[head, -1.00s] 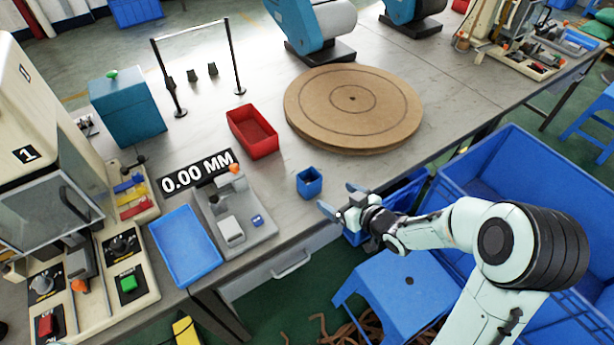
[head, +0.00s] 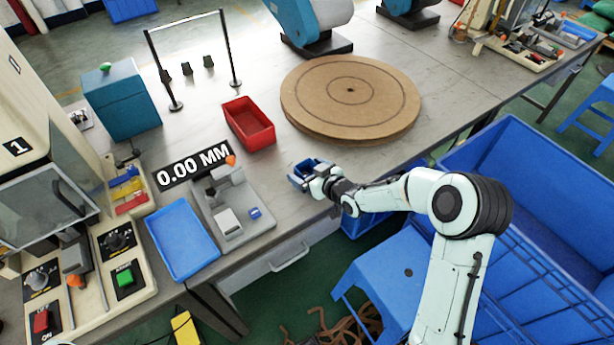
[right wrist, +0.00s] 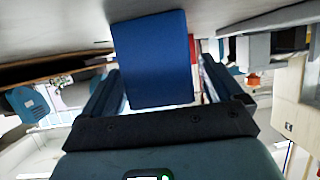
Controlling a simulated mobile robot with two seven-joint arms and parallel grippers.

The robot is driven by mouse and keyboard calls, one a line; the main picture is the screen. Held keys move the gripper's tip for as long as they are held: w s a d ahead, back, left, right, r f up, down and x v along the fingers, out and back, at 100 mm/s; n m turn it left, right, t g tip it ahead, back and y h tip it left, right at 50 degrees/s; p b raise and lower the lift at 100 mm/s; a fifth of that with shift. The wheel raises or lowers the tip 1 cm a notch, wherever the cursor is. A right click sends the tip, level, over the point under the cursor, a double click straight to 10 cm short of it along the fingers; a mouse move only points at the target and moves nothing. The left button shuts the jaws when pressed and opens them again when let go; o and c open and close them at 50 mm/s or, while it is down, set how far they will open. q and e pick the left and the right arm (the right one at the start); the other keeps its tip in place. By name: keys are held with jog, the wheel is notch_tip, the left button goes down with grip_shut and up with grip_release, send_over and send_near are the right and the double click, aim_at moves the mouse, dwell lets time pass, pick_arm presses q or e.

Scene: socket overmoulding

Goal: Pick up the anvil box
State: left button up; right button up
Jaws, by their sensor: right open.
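The anvil box, taken to be the small dark blue open-topped box (head: 312,164), stands on the grey table near its front edge. My right gripper (head: 302,175) is at it, and partly hides it in the head view. In the right wrist view the blue box (right wrist: 152,60) is between the two fingers, with a narrow gap on each side, so the jaws are open around it. The left gripper is not in view.
A grey gauge fixture (head: 232,208) and a flat blue tray (head: 180,238) lie left of the box. A red bin (head: 249,123) and a round brown board (head: 352,98) stand behind. A large blue crate (head: 535,190) is at the right, below the table.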

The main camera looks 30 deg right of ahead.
jog(key=shift+w+f, duration=0.15)
jog(key=shift+w, duration=0.15)
jog(key=c, duration=1)
jog(key=shift+c, duration=0.2)
